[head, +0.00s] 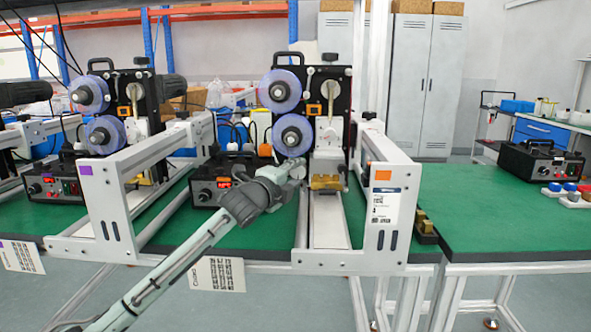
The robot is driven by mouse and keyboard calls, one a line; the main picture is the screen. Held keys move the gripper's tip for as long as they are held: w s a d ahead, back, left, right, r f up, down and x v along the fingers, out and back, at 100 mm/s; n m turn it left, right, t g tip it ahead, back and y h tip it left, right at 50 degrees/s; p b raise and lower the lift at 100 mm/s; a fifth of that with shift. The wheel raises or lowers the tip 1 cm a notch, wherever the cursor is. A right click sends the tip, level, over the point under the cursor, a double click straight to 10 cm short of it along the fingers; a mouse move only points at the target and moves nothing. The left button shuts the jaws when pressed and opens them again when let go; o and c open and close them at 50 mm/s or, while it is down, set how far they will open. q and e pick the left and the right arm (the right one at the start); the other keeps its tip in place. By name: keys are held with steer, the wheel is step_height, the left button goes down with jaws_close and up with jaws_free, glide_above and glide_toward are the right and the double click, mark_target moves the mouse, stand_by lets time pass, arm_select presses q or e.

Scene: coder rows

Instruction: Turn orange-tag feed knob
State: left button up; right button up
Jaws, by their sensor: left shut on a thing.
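The orange tag (383,175) is on the right upright of the middle machine's white frame (372,225). The coder (335,95) above this frame is a black plate with two purple ribbon reels. My left gripper (294,170) reaches up from the lower left to the frame's left side, just below the lower reel. It is shut on a small pale part there, apparently the feed knob, which the fingers mostly hide. I cannot tell how far the knob is turned. My right gripper is not in view.
A purple-tag frame (103,215) with a similar coder stands at the left. A brass-coloured block (325,182) sits inside the middle frame. The green bench (500,222) is largely clear at right.

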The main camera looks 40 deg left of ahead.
arm_select(q)
steer(key=shift+m+g, duration=0.3)
steer(key=shift+m, duration=0.3)
steer(key=o, duration=1.1)
steer(key=shift+o, duration=0.2)
steer(key=s+d+r, duration=0.1)
steer(key=s+d, duration=0.1)
steer(key=s, duration=0.9)
steer(key=shift+s+r, duration=0.25)
steer(key=shift+s, duration=0.15)
